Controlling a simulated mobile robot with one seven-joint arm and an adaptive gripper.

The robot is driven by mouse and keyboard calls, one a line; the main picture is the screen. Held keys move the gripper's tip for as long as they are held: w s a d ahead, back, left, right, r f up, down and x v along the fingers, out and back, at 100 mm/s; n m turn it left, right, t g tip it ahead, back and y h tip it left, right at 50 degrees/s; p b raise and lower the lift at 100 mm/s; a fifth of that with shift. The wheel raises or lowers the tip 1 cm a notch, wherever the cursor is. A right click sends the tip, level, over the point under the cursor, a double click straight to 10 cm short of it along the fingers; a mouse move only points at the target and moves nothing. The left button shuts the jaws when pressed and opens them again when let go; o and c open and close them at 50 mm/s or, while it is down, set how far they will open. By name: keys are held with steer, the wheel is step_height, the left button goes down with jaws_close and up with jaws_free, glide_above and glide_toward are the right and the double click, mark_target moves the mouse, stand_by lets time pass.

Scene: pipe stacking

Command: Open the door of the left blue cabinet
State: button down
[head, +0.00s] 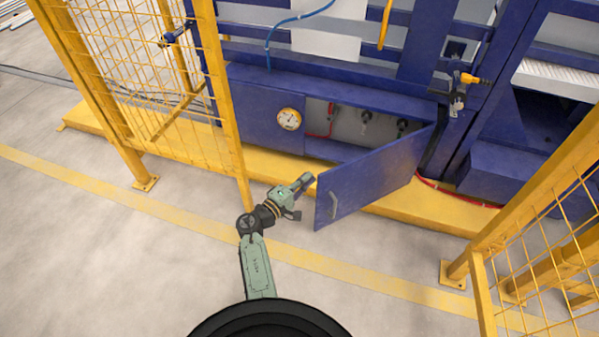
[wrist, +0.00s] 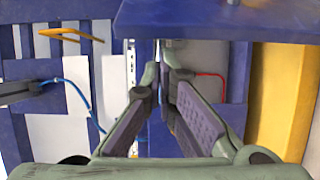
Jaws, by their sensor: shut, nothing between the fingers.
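The blue cabinet (head: 265,120) stands low in the blue machine frame. Its door (head: 370,180) is hinged on the right and stands swung well out from the opening. A small grey handle (head: 333,205) is on the door's outer face near its free left edge. My gripper (head: 309,180) is shut and empty, just left of that free edge; I cannot tell if it touches it. In the wrist view the closed fingers (wrist: 163,72) point towards the machine, with the door (wrist: 215,22) across the top.
Inside the opening are dark fittings (head: 366,120) and a red hose (head: 318,134). A round gauge (head: 289,119) sits left of it. Yellow mesh fences stand at left (head: 130,60) and right (head: 560,225). A yellow base ledge (head: 420,207) runs along the machine. Floor in front is clear.

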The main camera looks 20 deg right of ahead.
steer(key=shift+s, duration=0.25)
